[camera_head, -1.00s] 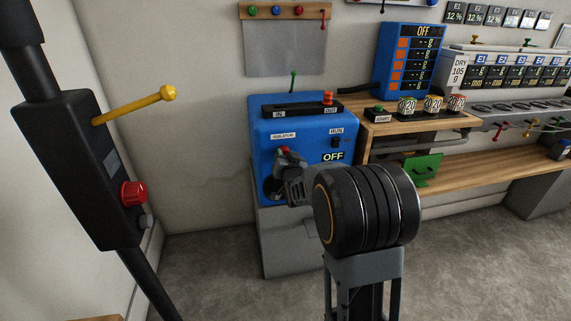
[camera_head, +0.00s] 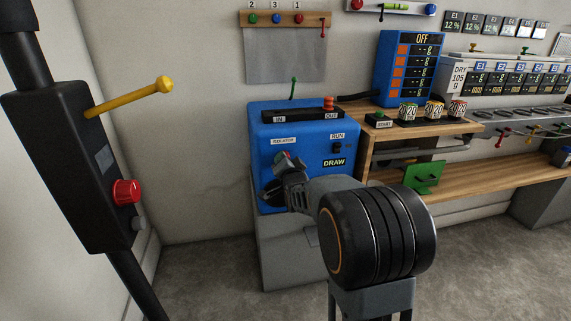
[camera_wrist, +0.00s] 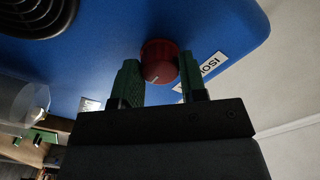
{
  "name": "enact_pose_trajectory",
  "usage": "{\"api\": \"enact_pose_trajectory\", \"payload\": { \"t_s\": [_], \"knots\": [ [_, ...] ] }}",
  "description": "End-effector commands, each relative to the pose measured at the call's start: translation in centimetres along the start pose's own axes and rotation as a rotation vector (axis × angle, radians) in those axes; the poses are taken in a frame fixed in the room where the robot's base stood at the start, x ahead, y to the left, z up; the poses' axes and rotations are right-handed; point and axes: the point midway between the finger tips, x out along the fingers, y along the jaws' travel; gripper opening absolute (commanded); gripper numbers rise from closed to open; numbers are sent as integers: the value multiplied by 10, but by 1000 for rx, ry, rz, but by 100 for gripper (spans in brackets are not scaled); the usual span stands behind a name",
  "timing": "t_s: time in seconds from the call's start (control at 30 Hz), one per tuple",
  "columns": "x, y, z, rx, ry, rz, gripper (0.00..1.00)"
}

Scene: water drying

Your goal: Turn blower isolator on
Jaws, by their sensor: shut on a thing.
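The blue blower box (camera_head: 350,137) stands on a grey pedestal. Its "ISOLATOR" label (camera_head: 283,141) is above my gripper (camera_head: 284,162), which hides most of the isolator knob in the head view. In the wrist view, the red isolator knob (camera_wrist: 160,59) sits between the two green finger pads of my gripper (camera_wrist: 160,72). The gripper is shut on the knob, and a pale mark shows on the knob. A dark switch (camera_head: 337,148) sits under the "RUN" label.
A black post with a red button (camera_head: 127,192) and a yellow lever (camera_head: 130,97) stands at the left. A wooden bench (camera_head: 390,131) with cans and a blue display panel (camera_head: 408,68) stands right of the box.

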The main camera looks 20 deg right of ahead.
Motion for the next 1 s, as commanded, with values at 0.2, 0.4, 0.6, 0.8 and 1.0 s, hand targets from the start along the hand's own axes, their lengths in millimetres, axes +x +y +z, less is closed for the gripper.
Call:
{"api": "enact_pose_trajectory", "payload": {
  "t_s": [0.2,0.4,0.6,0.8,1.0],
  "knots": [
    [0,-1,-1,3,3,-1,15],
    [0,-1,-1,3,3,-1,46],
    [0,0,-1,2,2,-1,64],
    [0,0,0,2,1,0,64],
    [-13,-1,-2,1,1,0,64]
  ]
}}
